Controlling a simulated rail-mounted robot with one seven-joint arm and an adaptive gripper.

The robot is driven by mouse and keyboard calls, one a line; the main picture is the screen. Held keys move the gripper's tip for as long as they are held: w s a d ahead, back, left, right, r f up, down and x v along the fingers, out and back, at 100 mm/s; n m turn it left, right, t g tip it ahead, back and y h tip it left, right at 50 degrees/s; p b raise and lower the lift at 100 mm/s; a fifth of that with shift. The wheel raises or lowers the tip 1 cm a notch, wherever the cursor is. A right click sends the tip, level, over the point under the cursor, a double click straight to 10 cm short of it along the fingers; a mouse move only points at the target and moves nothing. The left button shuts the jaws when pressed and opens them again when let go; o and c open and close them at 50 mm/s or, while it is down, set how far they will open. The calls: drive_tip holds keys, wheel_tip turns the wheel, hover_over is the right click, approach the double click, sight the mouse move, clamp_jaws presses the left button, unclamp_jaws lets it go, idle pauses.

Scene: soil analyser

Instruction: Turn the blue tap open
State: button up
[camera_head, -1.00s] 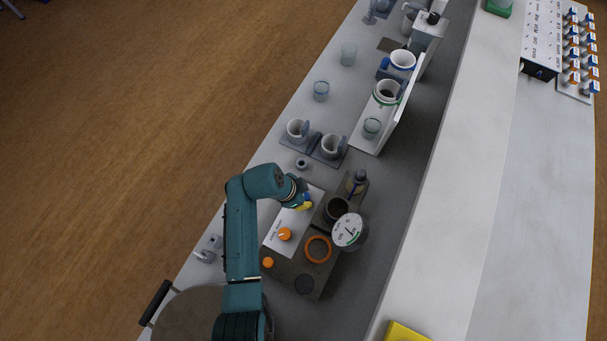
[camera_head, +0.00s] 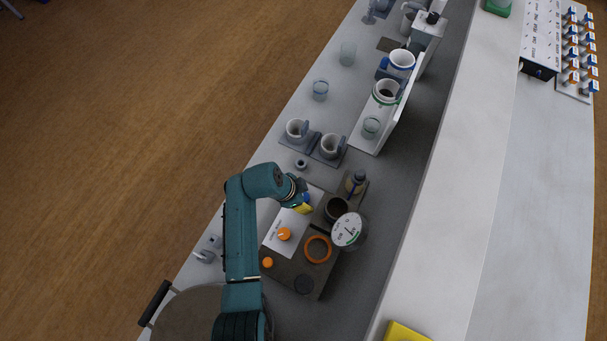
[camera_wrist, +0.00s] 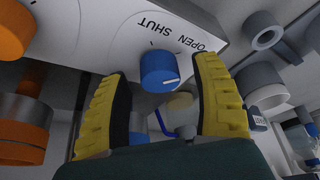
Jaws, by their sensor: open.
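The blue tap (camera_wrist: 159,71) is a round knob with a white pointer line on a white panel (camera_wrist: 120,25) in the wrist view. In the head view my gripper (camera_head: 303,205) is at the upper end of the white panel. The blue tap is mostly hidden there by my gripper.
An orange knob (camera_head: 284,234) sits lower on the same panel. A dark cup (camera_head: 337,209), a round dial gauge (camera_head: 348,230) and a bottle (camera_head: 355,183) stand to the right. Two mugs on grey pads, one of them a white mug (camera_head: 331,146), stand beyond my gripper.

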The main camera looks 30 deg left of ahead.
drive_tip(key=v, duration=1.1)
drive_tip(key=shift+r, duration=0.35)
drive_tip(key=w+d+r+m+t, duration=0.1)
drive_tip(key=w+d+r+m, duration=0.45)
drive_tip(key=d, duration=0.65)
drive_tip(key=w+d+r+n+t, duration=0.1)
drive_tip(key=w+d+r+t, duration=0.15)
drive_tip(key=r, duration=0.25)
drive_tip(key=w+d+r+n+t+y, duration=0.1)
drive_tip(key=w+d+r+t, duration=0.1)
drive_tip(key=d+r, duration=0.25)
drive_tip(key=w+d+r+n+t, duration=0.1)
drive_tip(key=w+d+r+t, duration=0.1)
drive_tip(key=r, duration=0.4)
drive_tip(key=s+r+n+t+p, duration=0.3)
drive_tip(key=r+p, duration=0.2)
drive_tip(key=r, duration=0.9)
drive_tip(key=s+r+n+t+y+p, duration=0.1)
drive_tip(key=s+r+n+t+p, duration=0.2)
drive_tip(key=r, duration=1.1)
drive_tip(key=s+d+r+n+t+p, duration=0.1)
drive_tip(key=s+r+n+t+p, duration=0.2)
drive_tip(key=r, duration=1)
drive_tip(key=n+t+p, duration=0.2)
drive_tip(key=p, duration=0.3)
drive_tip(key=shift+r+y, duration=0.4)
